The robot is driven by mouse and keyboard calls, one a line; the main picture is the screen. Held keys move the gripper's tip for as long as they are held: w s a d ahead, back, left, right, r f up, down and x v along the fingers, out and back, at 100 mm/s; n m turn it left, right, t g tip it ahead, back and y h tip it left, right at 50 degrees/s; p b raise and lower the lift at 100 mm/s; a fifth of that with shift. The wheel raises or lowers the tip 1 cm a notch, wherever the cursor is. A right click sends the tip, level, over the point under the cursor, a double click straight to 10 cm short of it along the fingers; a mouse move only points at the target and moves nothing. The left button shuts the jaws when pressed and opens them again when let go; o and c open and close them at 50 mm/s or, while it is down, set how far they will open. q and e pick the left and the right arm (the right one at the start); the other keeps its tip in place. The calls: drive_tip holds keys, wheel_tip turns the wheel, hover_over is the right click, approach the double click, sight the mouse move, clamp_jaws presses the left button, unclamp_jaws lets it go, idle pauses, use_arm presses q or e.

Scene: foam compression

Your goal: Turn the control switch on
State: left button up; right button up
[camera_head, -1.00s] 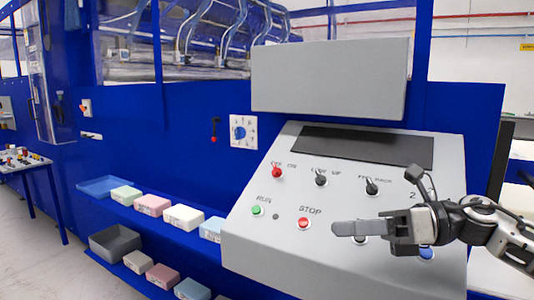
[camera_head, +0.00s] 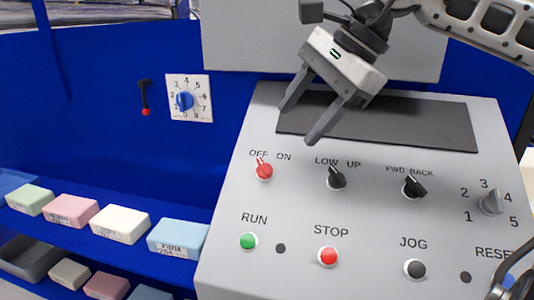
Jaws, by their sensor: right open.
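The control switch is a red knob (camera_head: 264,171) under the OFF and ON labels, at the upper left of the sloped grey control panel (camera_head: 330,210). Its handle leans up and left, toward OFF. My right gripper (camera_head: 300,124) comes in from the upper right and hangs above the panel, over the dark screen strip. Its two grey fingers are apart, point down and left, and hold nothing. The fingertips are above and to the right of the red knob, apart from it. My left gripper is not in view.
Black LOW/UP (camera_head: 336,179) and FWD/BACK (camera_head: 414,187) switches sit right of the red knob. Below are the green RUN (camera_head: 248,241), red STOP (camera_head: 328,256) and black JOG (camera_head: 414,269) buttons. A grey dial (camera_head: 491,202) is at right. Foam blocks (camera_head: 120,223) lie on a blue shelf at left.

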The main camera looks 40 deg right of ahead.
sight(265, 165)
drive_tip(key=p+x, duration=0.1)
drive_tip(key=x, duration=0.9)
drive_tip(key=shift+r, duration=0.1)
drive_tip(key=shift+c, duration=0.3)
drive_tip(key=c, duration=0.9)
